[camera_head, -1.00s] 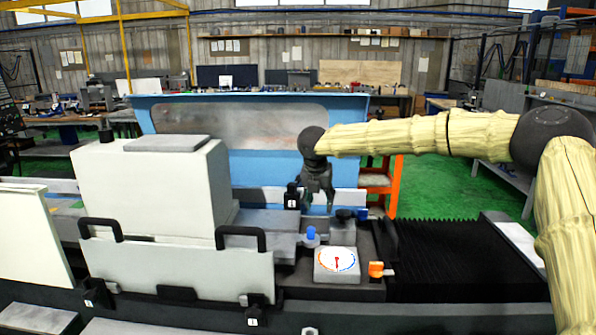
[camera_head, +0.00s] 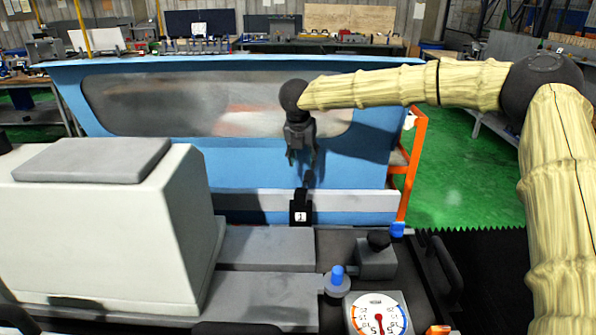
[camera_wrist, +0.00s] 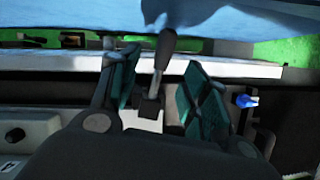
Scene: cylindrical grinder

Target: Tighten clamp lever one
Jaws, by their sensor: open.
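Clamp lever one (camera_head: 300,212) is a black lever on a block marked 1, behind the grey slides of the machine. My gripper (camera_head: 301,160) is open and points down just above it in the head view. In the wrist view my gripper (camera_wrist: 162,85) has its two teal-padded fingers spread. The lever's black handle (camera_wrist: 164,48) and thin metal stem show between the fingers, with its dark base below. I see no finger touching it; how deep the handle lies between them is hard to tell.
A blue guard panel (camera_head: 232,160) stands close behind the lever. A white machine housing (camera_head: 105,230) is at left. A blue-topped knob (camera_head: 337,280), a black knob (camera_head: 378,240) and a dial gauge (camera_head: 379,318) are in front and right. An orange rack (camera_head: 413,160) stands at right.

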